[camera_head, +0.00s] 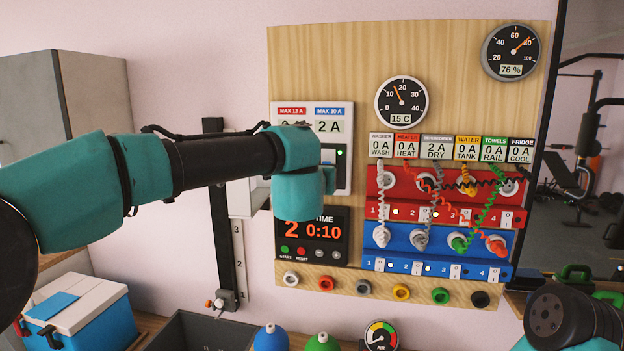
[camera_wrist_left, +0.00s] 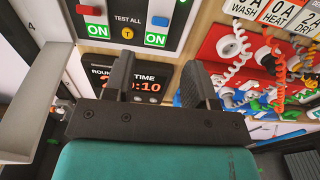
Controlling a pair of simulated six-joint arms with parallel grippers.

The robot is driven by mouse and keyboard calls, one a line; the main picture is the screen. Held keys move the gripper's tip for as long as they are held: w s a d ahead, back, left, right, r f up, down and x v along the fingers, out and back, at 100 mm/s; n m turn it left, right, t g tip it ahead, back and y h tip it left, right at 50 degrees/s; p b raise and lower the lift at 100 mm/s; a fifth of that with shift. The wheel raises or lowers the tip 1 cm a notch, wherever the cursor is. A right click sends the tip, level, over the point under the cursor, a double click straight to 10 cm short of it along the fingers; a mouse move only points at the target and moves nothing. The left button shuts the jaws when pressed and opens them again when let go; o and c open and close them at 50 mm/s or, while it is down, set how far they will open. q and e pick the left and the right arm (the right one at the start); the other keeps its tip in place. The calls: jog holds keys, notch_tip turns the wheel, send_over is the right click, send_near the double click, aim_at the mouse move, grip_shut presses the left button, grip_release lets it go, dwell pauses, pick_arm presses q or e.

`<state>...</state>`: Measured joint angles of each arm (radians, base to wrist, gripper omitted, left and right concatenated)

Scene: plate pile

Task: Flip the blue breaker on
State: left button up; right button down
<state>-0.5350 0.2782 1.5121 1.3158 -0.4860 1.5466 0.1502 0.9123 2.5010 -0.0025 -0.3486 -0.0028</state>
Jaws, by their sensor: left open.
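The blue breaker (camera_wrist_left: 160,20) is a small blue lever on the white panel in the left wrist view, with a green ON plate just below it. A red breaker (camera_wrist_left: 88,7) sits to its left, with its own green ON plate. My left gripper (camera_wrist_left: 158,72) is open and empty, its two dark fingers pointing toward the wall just below the panel. In the head view my left arm hides the levers; the panel's top (camera_head: 313,112) and a green light show. My right gripper is out of view; only part of that arm shows at lower right.
Below the panel is a timer (camera_head: 313,233). To the right are the red socket strip (camera_head: 400,200) and blue socket strip (camera_head: 400,250), with coiled cords. A white channel (camera_wrist_left: 35,100) stands close left of my left gripper.

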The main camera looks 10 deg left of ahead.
pick_arm(q)
jog(key=s, duration=0.6)
jog(key=shift+s+a+r, duration=0.15)
jog(key=shift+s+a, duration=0.15)
